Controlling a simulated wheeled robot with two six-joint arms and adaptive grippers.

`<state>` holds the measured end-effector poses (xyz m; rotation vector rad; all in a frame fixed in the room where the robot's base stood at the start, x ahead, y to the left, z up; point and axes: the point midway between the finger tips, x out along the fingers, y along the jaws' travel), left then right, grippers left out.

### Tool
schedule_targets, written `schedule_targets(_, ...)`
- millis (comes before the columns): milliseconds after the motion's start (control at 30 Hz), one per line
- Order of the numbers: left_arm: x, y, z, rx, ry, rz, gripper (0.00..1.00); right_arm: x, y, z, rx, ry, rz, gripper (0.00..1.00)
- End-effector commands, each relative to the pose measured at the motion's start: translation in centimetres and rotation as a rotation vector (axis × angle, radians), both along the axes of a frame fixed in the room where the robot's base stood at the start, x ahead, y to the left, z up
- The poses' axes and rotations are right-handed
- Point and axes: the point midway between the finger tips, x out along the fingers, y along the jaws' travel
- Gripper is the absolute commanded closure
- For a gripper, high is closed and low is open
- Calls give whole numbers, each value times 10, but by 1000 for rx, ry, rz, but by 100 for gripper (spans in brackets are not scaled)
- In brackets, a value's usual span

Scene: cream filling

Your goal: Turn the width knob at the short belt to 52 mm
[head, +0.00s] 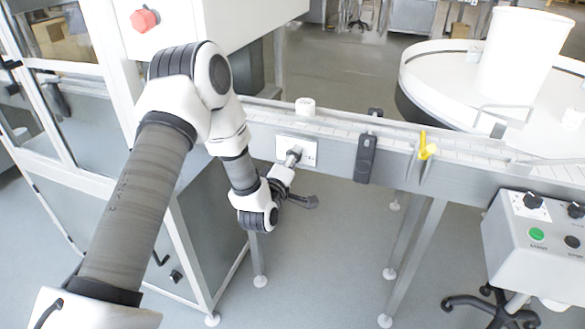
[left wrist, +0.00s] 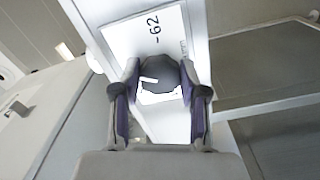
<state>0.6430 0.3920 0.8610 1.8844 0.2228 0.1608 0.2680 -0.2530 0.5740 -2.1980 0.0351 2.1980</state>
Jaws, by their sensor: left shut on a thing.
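The width knob (left wrist: 160,72) is dark grey with a white pointer mark, in front of a white scale plate (left wrist: 137,38). In the left wrist view the figure 62 reads sideways on the plate; other figures are hidden or out of view. My left gripper (left wrist: 160,95) has one finger on each side of the knob and is shut on it. In the head view my left gripper (head: 291,158) reaches the plate (head: 311,148) on the front of the short belt (head: 345,127), and mostly hides the knob. My right gripper is not in view.
A white round piece (head: 305,106) stands on the belt. A black unit (head: 366,158) and a yellow part (head: 426,146) sit along its front, right of the plate. A control box (head: 530,245) with a green button stands at right.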

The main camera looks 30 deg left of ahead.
Motion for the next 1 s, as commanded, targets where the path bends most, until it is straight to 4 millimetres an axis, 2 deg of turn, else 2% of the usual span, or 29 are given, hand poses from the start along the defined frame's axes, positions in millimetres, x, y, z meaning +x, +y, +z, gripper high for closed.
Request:
schedule_targets(33,0,0,-4,-40,-12,1,92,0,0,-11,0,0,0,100)
schedule_targets(500,0,1,-3,-471,-117,2,92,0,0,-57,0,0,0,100)
schedule_targets(800,0,0,-1,-693,-169,0,92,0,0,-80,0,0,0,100)
schedule_targets(1000,0,0,0,-780,-188,-1,92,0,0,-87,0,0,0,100)
